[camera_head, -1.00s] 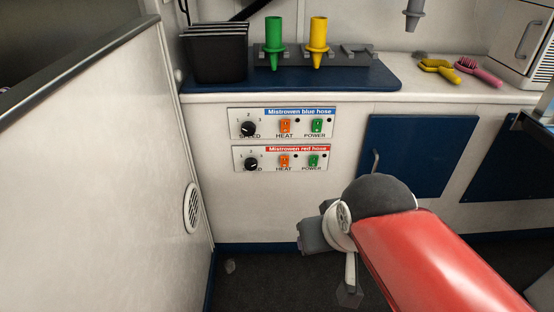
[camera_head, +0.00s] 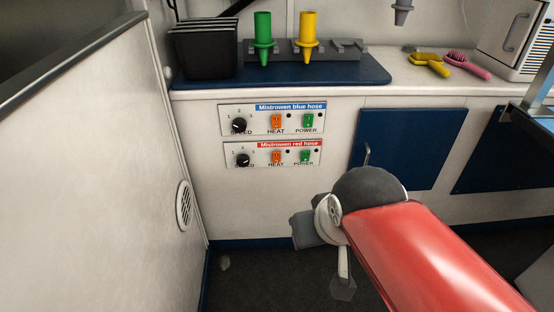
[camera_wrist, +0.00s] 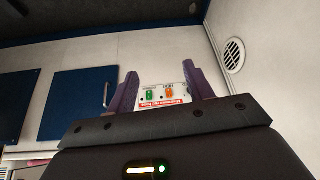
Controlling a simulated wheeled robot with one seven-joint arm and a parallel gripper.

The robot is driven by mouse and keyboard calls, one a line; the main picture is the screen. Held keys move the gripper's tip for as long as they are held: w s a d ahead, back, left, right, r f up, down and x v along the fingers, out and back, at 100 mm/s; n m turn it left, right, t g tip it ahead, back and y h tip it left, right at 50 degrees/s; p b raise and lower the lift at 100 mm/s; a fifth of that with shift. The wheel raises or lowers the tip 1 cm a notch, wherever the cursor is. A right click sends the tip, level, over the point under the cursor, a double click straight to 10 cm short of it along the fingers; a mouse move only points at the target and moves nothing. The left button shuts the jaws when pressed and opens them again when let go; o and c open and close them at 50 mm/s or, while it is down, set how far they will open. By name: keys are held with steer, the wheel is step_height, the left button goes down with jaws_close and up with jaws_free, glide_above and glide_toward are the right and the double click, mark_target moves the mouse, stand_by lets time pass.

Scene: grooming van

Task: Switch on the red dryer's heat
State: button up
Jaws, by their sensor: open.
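The red hose panel (camera_head: 272,154), labelled "Mistrowen red hose", is on the white cabinet front below the blue hose panel (camera_head: 272,119). It has a black speed knob (camera_head: 243,160), an orange HEAT switch (camera_head: 277,157) and a green POWER switch (camera_head: 306,156). In the wrist view my gripper (camera_wrist: 160,70) is open, with two purple fingers apart and nothing between them. The red panel's label (camera_wrist: 164,104) shows upside down between the fingers, with the orange switch (camera_wrist: 169,92) and green switch (camera_wrist: 151,95), some distance beyond. The fingers are not clearly visible in the head view.
A blue cabinet door (camera_head: 410,148) with a handle is right of the panels. A white wall (camera_head: 95,170) with a round vent (camera_head: 184,207) stands on the left. Green (camera_head: 263,40) and yellow nozzles (camera_head: 308,38) stand in a rack on the counter.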

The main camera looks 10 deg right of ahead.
steer(key=shift+w, duration=0.2)
steer(key=shift+c, duration=1.1)
steer(key=w+n, duration=0.1)
steer(key=w, duration=0.1)
steer(key=w+f+n+h+p, duration=0.1)
steer(key=w, duration=0.1)
steer(key=w+n+g, duration=0.1)
steer(key=w, duration=0.1)
steer(key=shift+w+d+f, duration=0.15)
steer(key=shift+f, duration=0.1)
jaws_close()
steer(key=w+d+f+n+y+p, duration=0.1)
steer(key=w+f+n, duration=0.25)
steer(key=w, duration=0.25)
steer(key=w+d+f+n+p, duration=0.1)
steer(key=w+f+n, duration=0.2)
steer(key=w+n, duration=0.15)
steer(key=w+d+r+n+t+y+p, duration=0.1)
steer(key=w+d+r+n+t+y, duration=0.1)
steer(key=w, duration=0.6)
step_height(320, 180, up, 2)
steer(key=shift+d+n+y+p, duration=0.3)
steer(key=shift+n+y, duration=0.4)
steer(key=shift+y, duration=0.2)
steer(key=shift+w, duration=0.1)
